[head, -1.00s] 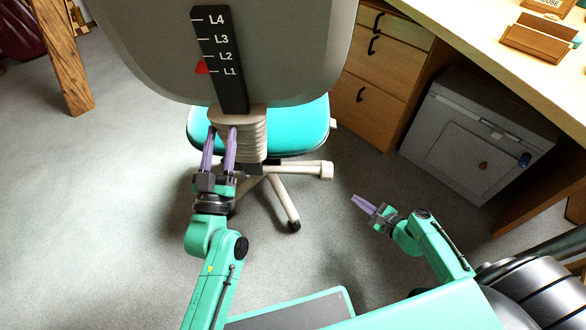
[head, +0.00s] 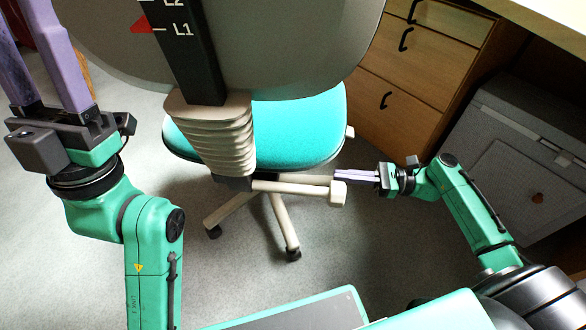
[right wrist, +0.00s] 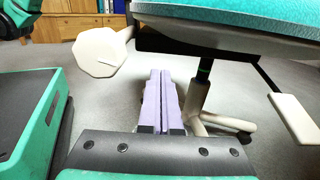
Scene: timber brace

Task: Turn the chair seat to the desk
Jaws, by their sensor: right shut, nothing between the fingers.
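The office chair has a teal seat (head: 300,125) and a grey backrest (head: 290,50), whose rear side faces me. A beige bellows (head: 213,135) joins them. A beige bar with a thick end knob (head: 338,194) sticks out to the right below the seat. My right gripper (head: 337,176) is shut and empty, its fingertips close by the knob; contact cannot be told. In the right wrist view the knob (right wrist: 100,52) is left of the fingers (right wrist: 160,78) and the seat (right wrist: 240,22) is above right. My left gripper (head: 25,15) is open at the far left, apart from the bellows. The desk (head: 555,28) stands at the upper right.
Wooden drawers (head: 410,70) and a grey cabinet (head: 520,150) stand under the desk, right of the chair. The chair's legs (head: 285,225) spread over the grey floor. Bare floor (head: 400,240) lies right of the chair's legs.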

